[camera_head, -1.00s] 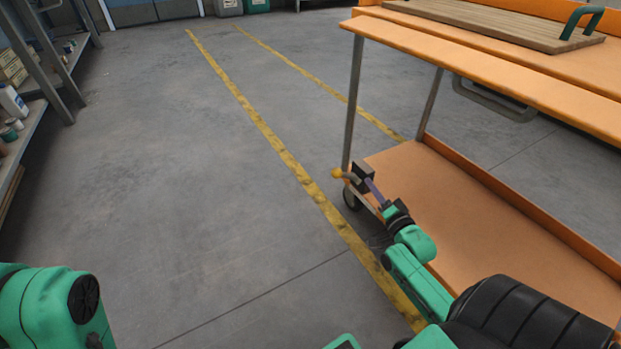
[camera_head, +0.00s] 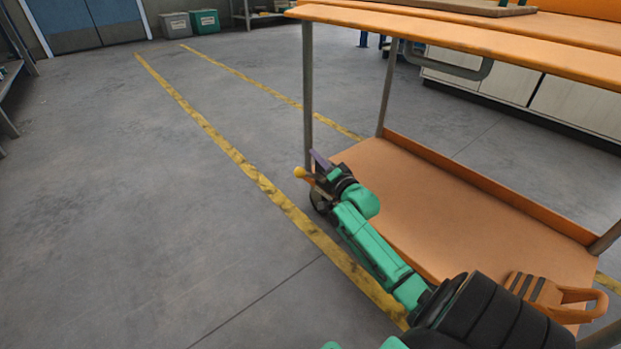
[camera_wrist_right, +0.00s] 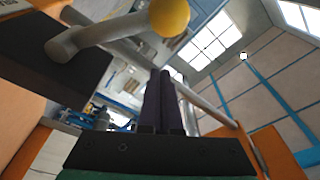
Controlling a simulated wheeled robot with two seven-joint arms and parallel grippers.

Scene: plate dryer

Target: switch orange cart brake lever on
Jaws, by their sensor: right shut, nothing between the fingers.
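The orange cart (camera_head: 455,205) stands at the right of the head view. Its brake lever, with a yellow knob (camera_head: 300,172), is at the near-left corner of the lower shelf, by the wheel. In the right wrist view the grey lever (camera_wrist_right: 105,30) sticks out from a dark block (camera_wrist_right: 70,60) and ends in the yellow knob (camera_wrist_right: 170,17). My right gripper (camera_head: 317,156) is shut and empty beside the lever, its dark purple fingers (camera_wrist_right: 160,85) pointing up. I cannot tell whether they touch it. In the head view, my right wrist partly hides the lever's base. My left gripper is out of view.
A grey cart post (camera_head: 308,95) rises close behind the right gripper, and the cart's upper shelf (camera_head: 450,40) overhangs. An orange-handled object (camera_head: 550,297) shows at the lower right. The floor left of the yellow line (camera_head: 215,135) is clear.

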